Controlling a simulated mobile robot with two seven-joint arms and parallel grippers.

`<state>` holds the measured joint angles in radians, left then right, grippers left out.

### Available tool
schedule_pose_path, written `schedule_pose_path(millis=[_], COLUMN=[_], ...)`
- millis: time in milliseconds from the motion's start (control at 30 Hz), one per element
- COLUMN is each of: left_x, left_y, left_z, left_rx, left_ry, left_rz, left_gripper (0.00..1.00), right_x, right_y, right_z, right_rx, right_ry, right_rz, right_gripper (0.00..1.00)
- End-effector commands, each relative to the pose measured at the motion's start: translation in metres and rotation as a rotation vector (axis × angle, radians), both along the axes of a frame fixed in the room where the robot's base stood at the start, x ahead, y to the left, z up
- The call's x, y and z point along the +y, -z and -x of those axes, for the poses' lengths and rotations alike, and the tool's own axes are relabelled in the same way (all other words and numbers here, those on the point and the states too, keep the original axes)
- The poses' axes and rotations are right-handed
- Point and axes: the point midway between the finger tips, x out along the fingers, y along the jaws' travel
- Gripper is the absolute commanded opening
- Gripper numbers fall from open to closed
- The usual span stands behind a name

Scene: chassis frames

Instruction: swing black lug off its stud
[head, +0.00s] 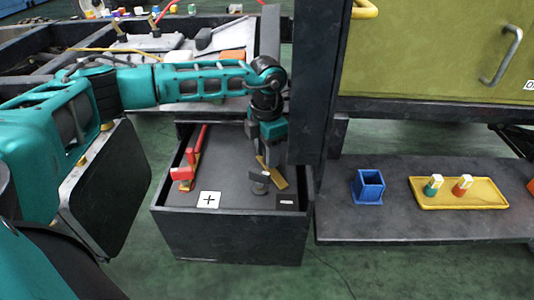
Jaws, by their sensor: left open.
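An open black battery box (235,228) stands low in the middle of the head view. A dark lug (258,177) sits on a short grey stud (260,188) at the box's right side, near a dark minus-side label (287,201). A brass-coloured strip (274,173) lies slanted behind it. My left gripper (263,153) points down into the box, just above and behind the lug. It is open; whether a finger touches the lug or strip cannot be told. My right gripper is not in view.
A red lug and cable (187,168) run along the box's left side, by a white plus label (209,199). A dark post (313,85) stands close right of my gripper. A shelf at right holds a blue holder (368,186) and a yellow tray (420,201).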

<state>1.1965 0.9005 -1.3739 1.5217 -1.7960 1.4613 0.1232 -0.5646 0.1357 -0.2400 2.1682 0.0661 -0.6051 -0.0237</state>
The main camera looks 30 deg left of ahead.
Motion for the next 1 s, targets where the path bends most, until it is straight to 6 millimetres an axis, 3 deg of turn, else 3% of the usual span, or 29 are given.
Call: schedule_pose_path(millis=[267,733,1000], left_x=[0.0,-0.0001,-0.0002], left_y=[0.0015,0.0011,0.001], left_z=[0.0,0.0,0.0], left_rx=[0.0,0.0,-0.001], left_ry=[0.0,0.0,0.0], left_rz=[0.0,0.0,0.0], left_gripper=[0.45,0.01,0.0], right_x=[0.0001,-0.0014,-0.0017], right_y=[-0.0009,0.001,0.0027], right_z=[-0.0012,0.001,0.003], right_rx=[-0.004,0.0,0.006], right_ry=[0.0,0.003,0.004], right_rz=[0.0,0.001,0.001], right_gripper=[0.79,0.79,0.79])
